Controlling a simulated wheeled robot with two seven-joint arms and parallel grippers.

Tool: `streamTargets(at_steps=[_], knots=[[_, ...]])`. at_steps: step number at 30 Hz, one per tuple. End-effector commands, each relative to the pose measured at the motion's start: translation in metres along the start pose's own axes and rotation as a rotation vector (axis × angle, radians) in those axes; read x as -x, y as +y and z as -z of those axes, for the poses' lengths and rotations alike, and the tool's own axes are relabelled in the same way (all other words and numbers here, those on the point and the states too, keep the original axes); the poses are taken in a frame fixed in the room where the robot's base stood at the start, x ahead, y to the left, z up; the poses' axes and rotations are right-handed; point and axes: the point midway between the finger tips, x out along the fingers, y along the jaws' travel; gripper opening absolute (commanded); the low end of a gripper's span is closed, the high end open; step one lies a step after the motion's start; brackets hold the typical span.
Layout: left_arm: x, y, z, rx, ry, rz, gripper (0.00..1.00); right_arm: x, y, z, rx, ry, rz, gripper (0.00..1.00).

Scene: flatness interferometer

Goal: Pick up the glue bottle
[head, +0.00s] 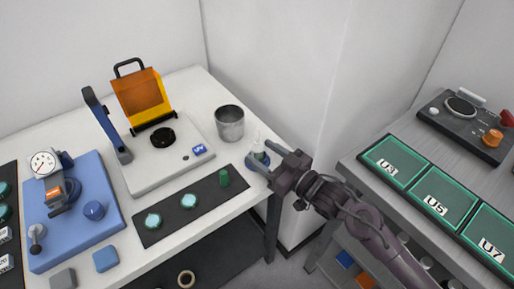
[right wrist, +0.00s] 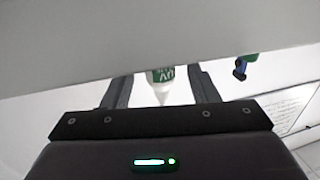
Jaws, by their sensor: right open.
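The glue bottle (head: 257,146) is small and pale with a narrow nozzle pointing up. It stands at the right edge of the white table, by a blue base partly hidden behind my gripper. My right gripper (head: 267,158) is open and reaches in from the right, its fingers close to the bottle. In the right wrist view the bottle (right wrist: 163,76), with a green UV label, shows between the two spread fingers, its nozzle toward the palm. Contact with the fingers cannot be made out. My left gripper is out of view.
A metal cup (head: 229,123) stands just behind the bottle. A dark mat (head: 170,220) with green-topped pieces and a white UV device (head: 190,168) with an orange cover lie to the left. A grey bench with green trays (head: 395,160) stands at right, across a gap.

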Motion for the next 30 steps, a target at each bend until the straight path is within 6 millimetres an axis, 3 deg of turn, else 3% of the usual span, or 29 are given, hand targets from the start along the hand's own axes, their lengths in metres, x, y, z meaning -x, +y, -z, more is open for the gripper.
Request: streamTargets(at_steps=[5, 13, 23, 30], knots=[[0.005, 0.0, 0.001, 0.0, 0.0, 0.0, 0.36, -0.021, 0.0, 0.001, 0.0, 0.0, -0.001, 0.54], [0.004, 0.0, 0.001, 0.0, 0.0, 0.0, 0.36, -0.023, 0.0, 0.0, 0.001, -0.001, -0.001, 0.53], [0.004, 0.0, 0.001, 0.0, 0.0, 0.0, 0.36, -0.023, 0.0, 0.0, 0.001, -0.001, -0.001, 0.09], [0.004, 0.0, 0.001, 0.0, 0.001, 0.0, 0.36, -0.023, 0.0, 0.001, 0.001, 0.0, -0.001, 0.07]])
